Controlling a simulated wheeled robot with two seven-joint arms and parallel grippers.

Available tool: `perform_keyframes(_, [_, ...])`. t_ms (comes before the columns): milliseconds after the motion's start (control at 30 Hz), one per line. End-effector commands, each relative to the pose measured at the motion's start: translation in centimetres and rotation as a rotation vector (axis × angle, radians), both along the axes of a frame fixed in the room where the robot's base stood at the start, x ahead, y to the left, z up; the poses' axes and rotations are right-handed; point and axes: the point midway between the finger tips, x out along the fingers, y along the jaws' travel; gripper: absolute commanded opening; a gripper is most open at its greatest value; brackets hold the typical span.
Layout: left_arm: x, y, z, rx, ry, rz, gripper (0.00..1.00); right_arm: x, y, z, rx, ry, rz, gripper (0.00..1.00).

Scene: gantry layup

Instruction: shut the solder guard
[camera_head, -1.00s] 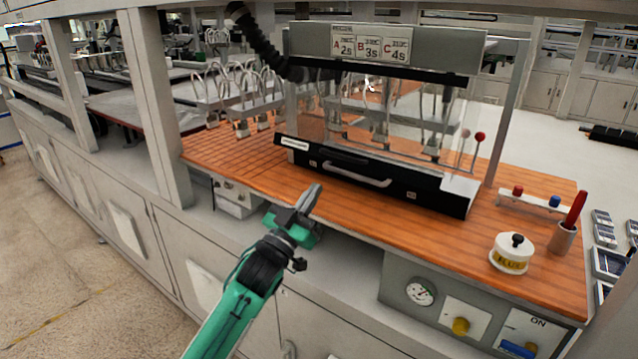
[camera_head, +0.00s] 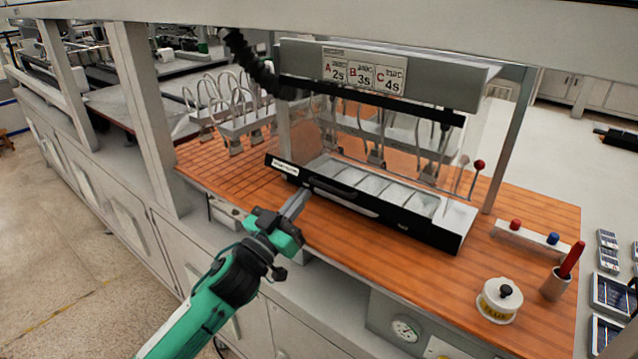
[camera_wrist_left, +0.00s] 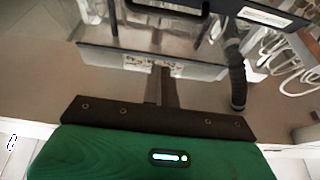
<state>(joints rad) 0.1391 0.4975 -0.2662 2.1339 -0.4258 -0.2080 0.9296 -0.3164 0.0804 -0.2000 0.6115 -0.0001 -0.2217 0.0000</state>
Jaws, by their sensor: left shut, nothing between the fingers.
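The solder guard is a clear pane (camera_head: 455,150) with a black rail (camera_head: 370,99) along its top, under the sign marked A, B and C. Below stands a long black front bar (camera_head: 425,229) with a handle (camera_head: 340,196) and a white label at its left end. Pale compartments (camera_head: 385,190) show behind the bar. I cannot tell exactly where the pane's lower edge sits. My left gripper (camera_head: 298,201) is shut and empty, close in front of the bar's left part; contact is unclear. In the left wrist view its fingers (camera_wrist_left: 161,86) are together, below the dark handle (camera_wrist_left: 165,7). My right gripper is out of view.
A white flux pot (camera_head: 498,301), a holder with a red-handled tool (camera_head: 566,271) and a strip with red and blue knobs (camera_head: 533,237) stand at the right. A post (camera_head: 150,110) stands at the left. The wooden top (camera_head: 400,263) is clear before the bar.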

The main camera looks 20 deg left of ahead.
Motion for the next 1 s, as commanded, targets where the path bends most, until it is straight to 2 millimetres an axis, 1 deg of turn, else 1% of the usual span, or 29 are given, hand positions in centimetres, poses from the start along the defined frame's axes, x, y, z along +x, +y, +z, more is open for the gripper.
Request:
perform_keyframes(33, [1.0,-0.4,1.0,-0.001,-0.001,0.001,0.0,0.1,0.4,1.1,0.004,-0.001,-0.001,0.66])
perform_keyframes(133, [2.8,-1.0,1.8,-0.001,-0.001,0.001,0.0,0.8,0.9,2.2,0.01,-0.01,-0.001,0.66])
perform_keyframes(200, [4.1,-1.5,2.4,-0.001,-0.001,0.001,0.0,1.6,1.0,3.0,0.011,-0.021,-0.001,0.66])
perform_keyframes(300, [4.8,-1.7,0.5,-0.004,0.004,0.001,0.0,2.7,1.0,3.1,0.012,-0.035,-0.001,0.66])
perform_keyframes(433, [5.6,-2.0,-0.7,-0.002,0.003,0.002,0.0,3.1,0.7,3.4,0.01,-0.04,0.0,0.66])
perform_keyframes(600, [6.1,-2.1,-1.5,-0.001,0.001,0.002,0.0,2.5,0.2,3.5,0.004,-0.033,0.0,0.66])
perform_keyframes(800, [6.1,-2.2,-1.7,0.0,0.0,0.0,0.0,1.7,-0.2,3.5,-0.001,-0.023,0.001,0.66])
perform_keyframes(1000, [6.2,-2.2,-1.7,0.0,0.0,0.0,0.0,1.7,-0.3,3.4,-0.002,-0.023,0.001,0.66])
